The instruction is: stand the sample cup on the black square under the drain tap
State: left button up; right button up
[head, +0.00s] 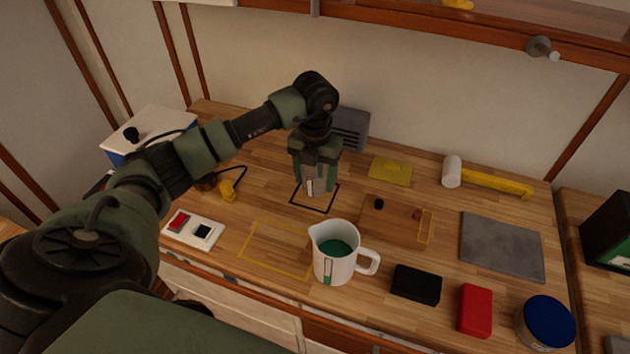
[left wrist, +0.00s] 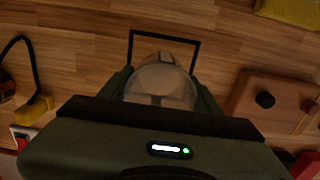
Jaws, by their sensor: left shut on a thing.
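The sample cup (left wrist: 160,85), clear and greyish, is between the fingers of my left gripper (head: 316,182). The gripper points down and is shut on the cup. The cup also shows in the head view (head: 318,186), upright, with a pale strip on its side. The black square (head: 325,211) is a thin outline on the wooden bench, and the cup appears inside it. In the left wrist view the square's far edge (left wrist: 165,33) shows beyond the cup. I cannot tell whether the cup's base touches the bench. I cannot make out a drain tap. My right gripper is out of view.
A white jug (head: 331,262) with green contents stands in front, near a yellow outline (head: 262,250). A grey vented box (head: 352,128) is close behind my gripper. A brown board (head: 390,222), black block (head: 416,285) and red block (head: 475,310) lie right.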

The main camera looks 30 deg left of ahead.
pick_arm(q)
notch_tip(320, 180, down, 2)
jog(key=shift+f, duration=0.1)
jog(key=shift+f, duration=0.15)
jog(key=o, duration=1.5)
jog(key=shift+c, duration=0.2)
jog(key=shift+r, duration=0.4)
notch_tip(320, 180, up, 12)
jog(key=shift+f+b, duration=0.15)
jog(key=shift+b, duration=0.95)
